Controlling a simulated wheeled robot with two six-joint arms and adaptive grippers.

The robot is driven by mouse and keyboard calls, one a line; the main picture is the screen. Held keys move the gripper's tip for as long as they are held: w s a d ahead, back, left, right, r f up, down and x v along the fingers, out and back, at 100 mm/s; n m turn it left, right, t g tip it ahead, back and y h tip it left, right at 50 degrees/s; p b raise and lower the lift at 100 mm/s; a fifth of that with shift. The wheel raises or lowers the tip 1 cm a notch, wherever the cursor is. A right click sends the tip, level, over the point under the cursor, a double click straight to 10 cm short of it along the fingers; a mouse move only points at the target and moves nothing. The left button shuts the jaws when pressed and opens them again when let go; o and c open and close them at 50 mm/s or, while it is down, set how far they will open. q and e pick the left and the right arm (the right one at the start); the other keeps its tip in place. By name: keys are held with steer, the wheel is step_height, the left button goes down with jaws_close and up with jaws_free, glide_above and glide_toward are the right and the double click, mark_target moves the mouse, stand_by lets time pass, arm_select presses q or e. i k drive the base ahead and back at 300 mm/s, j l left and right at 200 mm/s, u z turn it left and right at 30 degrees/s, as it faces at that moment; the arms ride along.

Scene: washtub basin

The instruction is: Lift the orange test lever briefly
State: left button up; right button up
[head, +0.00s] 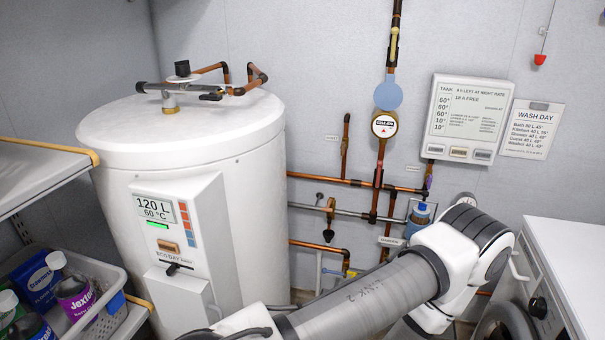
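A white water heater tank (190,140) stands at the left, with copper pipes and a black-capped valve (182,70) on its top. I cannot make out a clearly orange lever; a dark handle (211,96) lies along the pipes on the tank top. A small orange-brown switch (168,247) sits on the tank's front panel. One of my arms crosses the lower middle and bends down at the right, hiding part of the wall pipework. Neither gripper shows.
Copper pipes (330,181) and a round gauge (384,126) are on the back wall. A white washing machine (560,270) stands at the right. A shelf (40,170) and a basket of bottles (110,320) are at the left.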

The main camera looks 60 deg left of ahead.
mark_target(326, 209)
steer(key=u, duration=1.9)
